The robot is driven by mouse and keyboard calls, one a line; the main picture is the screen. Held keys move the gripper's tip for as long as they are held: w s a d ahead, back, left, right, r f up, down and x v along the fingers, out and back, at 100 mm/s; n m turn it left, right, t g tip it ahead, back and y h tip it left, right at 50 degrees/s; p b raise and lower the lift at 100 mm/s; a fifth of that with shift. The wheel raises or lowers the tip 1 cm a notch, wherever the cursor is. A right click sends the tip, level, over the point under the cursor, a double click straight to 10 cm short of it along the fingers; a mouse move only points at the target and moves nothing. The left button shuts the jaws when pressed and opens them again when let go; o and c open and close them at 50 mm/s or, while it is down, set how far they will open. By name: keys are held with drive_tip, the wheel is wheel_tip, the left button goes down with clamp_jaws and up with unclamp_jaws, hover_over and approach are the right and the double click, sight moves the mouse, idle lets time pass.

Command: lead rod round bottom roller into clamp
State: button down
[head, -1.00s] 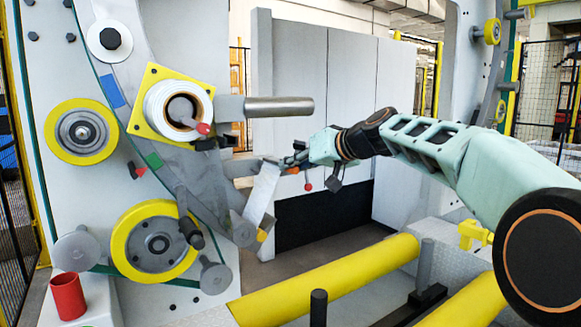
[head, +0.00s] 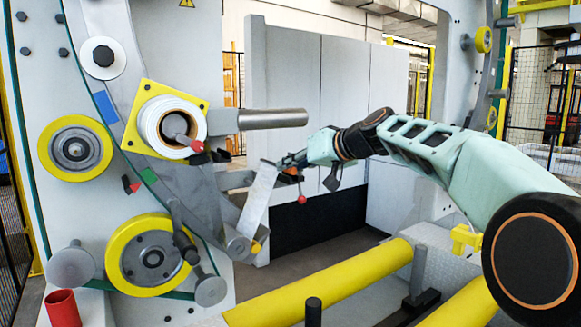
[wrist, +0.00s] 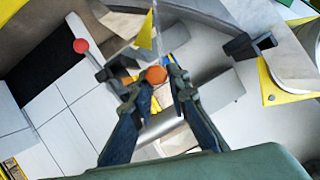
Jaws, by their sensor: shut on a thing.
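My gripper (head: 284,162) is at mid-height, right of the machine's lower ring wheel. In the wrist view its two fingers (wrist: 154,84) are closed in around a small orange ball-like end (wrist: 156,75), apparently the rod's end; the rod's shaft is mostly hidden. A pale flat strip (head: 257,200) slopes down-left from the gripper to a small grey roller (head: 238,245); I cannot tell if it is the wrap or a bracket. The large yellow-rimmed bottom wheel (head: 116,250) is farther left. I cannot clearly identify the clamp.
The white roll (head: 151,128) sits on a yellow square plate, with a grey bar (head: 272,118) sticking out to its right. A red ball (head: 302,199) hangs below my gripper. Yellow padded rollers (head: 330,285) lie in front. A red cup (head: 63,309) stands at lower left.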

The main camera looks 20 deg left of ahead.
drive_tip(key=shift+w, duration=0.1)
drive_tip(key=shift+w+d+f+p, duration=0.1)
drive_tip(key=shift+w+d+p, duration=0.4)
drive_tip(key=shift+w+d, duration=0.4)
drive_tip(key=shift+w+d+p, duration=0.45)
drive_tip(key=shift+w+d, duration=0.2)
drive_tip(key=shift+w, duration=0.3)
drive_tip(key=shift+f, duration=0.15)
drive_tip(key=shift+f+b, duration=1.9)
drive_tip(key=shift+b, duration=0.15)
drive_tip(key=c, duration=1.8)
unclamp_jaws()
drive_tip(key=shift+o, duration=0.2)
